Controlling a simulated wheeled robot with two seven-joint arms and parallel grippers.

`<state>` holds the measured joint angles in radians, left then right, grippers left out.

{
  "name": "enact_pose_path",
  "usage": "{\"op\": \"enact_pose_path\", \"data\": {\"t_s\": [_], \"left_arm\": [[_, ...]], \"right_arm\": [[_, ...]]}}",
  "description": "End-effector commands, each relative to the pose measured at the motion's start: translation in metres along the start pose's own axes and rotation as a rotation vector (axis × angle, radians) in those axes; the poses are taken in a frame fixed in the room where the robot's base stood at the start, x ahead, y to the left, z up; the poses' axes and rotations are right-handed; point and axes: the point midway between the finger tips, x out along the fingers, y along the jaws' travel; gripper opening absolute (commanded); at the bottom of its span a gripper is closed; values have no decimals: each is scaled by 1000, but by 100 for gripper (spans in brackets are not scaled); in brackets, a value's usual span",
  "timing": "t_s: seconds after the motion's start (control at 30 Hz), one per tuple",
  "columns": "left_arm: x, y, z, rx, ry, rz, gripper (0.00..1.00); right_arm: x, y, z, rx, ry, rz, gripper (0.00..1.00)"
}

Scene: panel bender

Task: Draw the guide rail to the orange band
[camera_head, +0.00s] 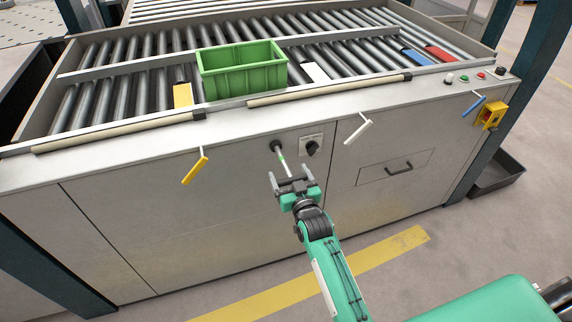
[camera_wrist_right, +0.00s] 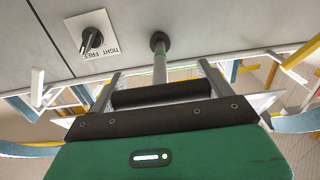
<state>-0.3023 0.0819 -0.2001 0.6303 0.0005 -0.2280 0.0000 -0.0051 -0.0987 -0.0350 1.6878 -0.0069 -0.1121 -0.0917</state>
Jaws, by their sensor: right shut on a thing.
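A slim metal rod (camera_head: 285,166) comes out of a black collar (camera_head: 275,146) in the machine's front panel. It carries a green band; I see no orange band on it. A dark crossbar handle (camera_wrist_right: 170,92) sits at its near end in the wrist view. My right gripper (camera_head: 290,177) is shut on this handle, with a finger at each end of it. A black knob (camera_head: 312,147) marked TIGHT and FREE (camera_wrist_right: 92,40) is just right of the rod. A long metal rail (camera_head: 130,67) crosses the rollers; I cannot tell whether the rod moves it. My left gripper is not in view.
A green crate (camera_head: 241,70) stands on the roller bed. Yellow (camera_head: 195,168), white (camera_head: 357,128) and blue (camera_head: 473,105) levers stick out of the front. A drawer handle (camera_head: 399,167) and a yellow switch box (camera_head: 491,114) are at right. The floor before the panel is clear.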

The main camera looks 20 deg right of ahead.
Motion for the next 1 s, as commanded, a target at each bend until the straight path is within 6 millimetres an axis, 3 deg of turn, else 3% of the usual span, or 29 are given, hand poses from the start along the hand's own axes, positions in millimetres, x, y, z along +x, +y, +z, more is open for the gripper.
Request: {"op": "enact_pose_path", "data": {"t_s": [0.1,0.23,0.63,0.67,0.73,1.0], "left_arm": [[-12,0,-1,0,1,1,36],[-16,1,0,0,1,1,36],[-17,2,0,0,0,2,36],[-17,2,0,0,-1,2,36],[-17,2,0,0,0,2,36],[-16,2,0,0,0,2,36]], "right_arm": [[-22,0,0,0,-10,0,40],[-36,0,-1,0,-5,-1,41],[-42,0,1,0,-3,-1,41],[-42,0,1,0,-3,-1,86],[-42,0,1,0,-3,-1,99],[-43,0,1,0,-3,-1,100]]}}
